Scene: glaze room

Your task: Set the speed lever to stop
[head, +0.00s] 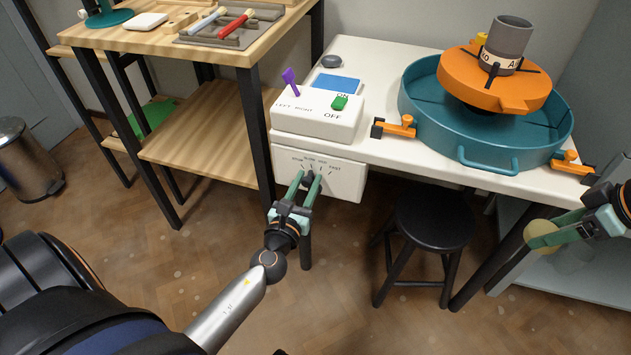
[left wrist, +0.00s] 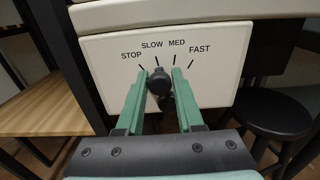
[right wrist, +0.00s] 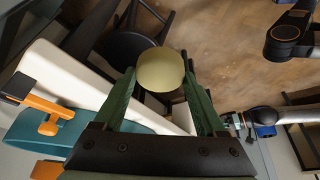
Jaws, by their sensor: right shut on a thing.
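The speed lever (left wrist: 159,82) is a black knob on the front panel (left wrist: 110,62) of a white box, below the marks STOP, SLOW, MED and FAST. Its head is near the SLOW tick, but its exact setting is hard to tell. My left gripper (left wrist: 160,74) is open, its green fingers on either side of the knob; the left finger is close to it. In the head view my left gripper (head: 311,179) partly covers the lever. My right gripper (head: 541,236) is shut on a yellowish round sponge (right wrist: 160,69), away from the panel at the right.
Above the panel is a white switch box (head: 320,124) with a purple lever (head: 291,82) and a green switch (head: 339,102). A teal basin (head: 425,128) with an orange wheel part stands to the right. A black stool (head: 434,220) is below. A wooden table (head: 150,42) stands left.

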